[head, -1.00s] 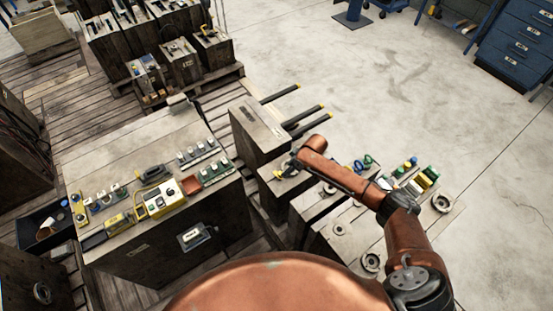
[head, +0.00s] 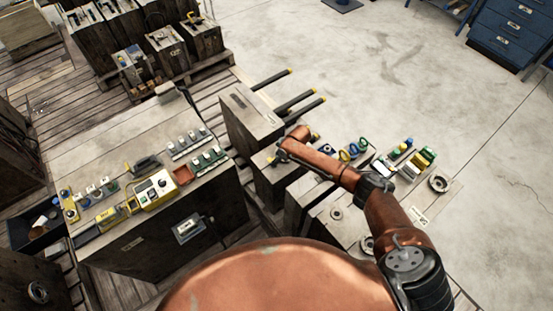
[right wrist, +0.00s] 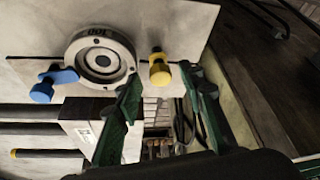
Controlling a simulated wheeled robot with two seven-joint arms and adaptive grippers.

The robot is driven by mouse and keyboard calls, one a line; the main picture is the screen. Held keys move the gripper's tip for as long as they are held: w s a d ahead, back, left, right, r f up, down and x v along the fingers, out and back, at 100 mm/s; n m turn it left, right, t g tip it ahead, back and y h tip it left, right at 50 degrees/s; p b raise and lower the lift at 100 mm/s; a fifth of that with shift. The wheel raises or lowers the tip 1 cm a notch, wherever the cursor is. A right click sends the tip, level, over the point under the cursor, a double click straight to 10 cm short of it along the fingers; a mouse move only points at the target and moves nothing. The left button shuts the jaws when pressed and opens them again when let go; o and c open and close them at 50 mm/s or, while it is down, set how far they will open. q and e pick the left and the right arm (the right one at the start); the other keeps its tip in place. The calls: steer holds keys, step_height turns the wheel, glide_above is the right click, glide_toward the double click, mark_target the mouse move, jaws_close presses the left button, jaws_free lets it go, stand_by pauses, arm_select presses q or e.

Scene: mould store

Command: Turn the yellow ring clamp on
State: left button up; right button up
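A blue clamp (right wrist: 52,83) sits on the ring's left side. My right gripper (right wrist: 160,78) is open, its dark green fingers apart with the yellow clamp between the tips. The right finger's tip is close to the clamp; I cannot tell whether it touches. In the head view my right arm reaches in from the right over the blocks, its gripper mostly hidden. My left gripper is not in view.
A dark block with instruments, including a yellow box (head: 152,190), stands at left. A tall block (head: 252,118) stands beside my arm's end, with black yellow-tipped bars (head: 298,100) behind it. Blocks with coloured clamps lie to the right. Concrete floor (head: 400,75) is clear beyond.

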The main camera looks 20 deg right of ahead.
steer(key=shift+c, duration=0.3)
steer(key=c, duration=0.5)
jaws_close()
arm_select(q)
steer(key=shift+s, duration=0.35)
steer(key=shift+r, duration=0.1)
